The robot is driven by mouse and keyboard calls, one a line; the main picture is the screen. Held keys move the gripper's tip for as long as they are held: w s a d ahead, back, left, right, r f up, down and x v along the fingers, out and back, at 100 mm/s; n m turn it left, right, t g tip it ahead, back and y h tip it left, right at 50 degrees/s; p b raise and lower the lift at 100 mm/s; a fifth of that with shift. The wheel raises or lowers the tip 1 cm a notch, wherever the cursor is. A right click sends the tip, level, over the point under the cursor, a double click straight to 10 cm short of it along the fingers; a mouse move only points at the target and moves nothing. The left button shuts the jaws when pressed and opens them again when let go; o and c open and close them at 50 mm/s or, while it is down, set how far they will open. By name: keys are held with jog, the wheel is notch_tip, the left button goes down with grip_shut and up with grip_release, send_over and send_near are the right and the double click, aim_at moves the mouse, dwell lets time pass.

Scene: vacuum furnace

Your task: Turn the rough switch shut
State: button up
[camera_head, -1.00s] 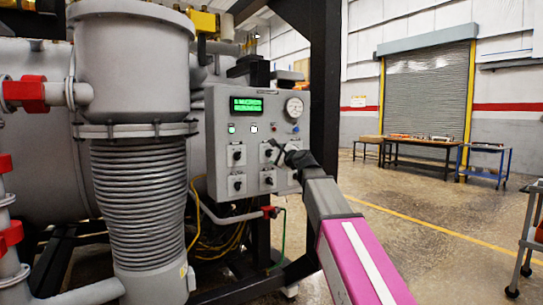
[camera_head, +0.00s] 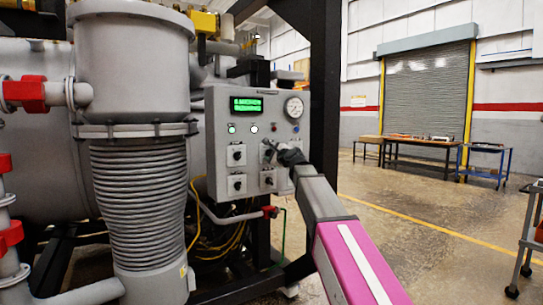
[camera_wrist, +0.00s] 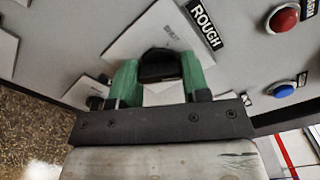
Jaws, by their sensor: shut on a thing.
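The rough switch (camera_wrist: 160,66) is a black knob on a white square plate, beside the label ROUGH, in the wrist view. My gripper (camera_wrist: 160,80) has its green fingers on either side of the knob and is shut on it. The plate and label look tilted in the wrist view. In the head view, my gripper (camera_head: 284,154) is at the right part of the grey control panel (camera_head: 217,150) and hides most of this switch. The knob's pointer direction cannot be made out.
A red button (camera_wrist: 284,19) and a blue button (camera_wrist: 284,90) lie right of the switch in the wrist view. Other knobs (camera_head: 237,154) share the panel, below a green display (camera_head: 246,105) and beside a gauge (camera_head: 294,107). A dark post (camera_head: 324,90) stands just behind.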

jog(key=shift+n, duration=0.3)
jog(key=n, duration=1.1)
jog(key=shift+n, duration=0.3)
dwell(0.4)
jog(key=o, duration=0.9)
jog(key=shift+s, duration=0.15)
jog(key=v, duration=1)
jog(key=shift+s+d, duration=0.2)
jog(key=shift+d, duration=0.1)
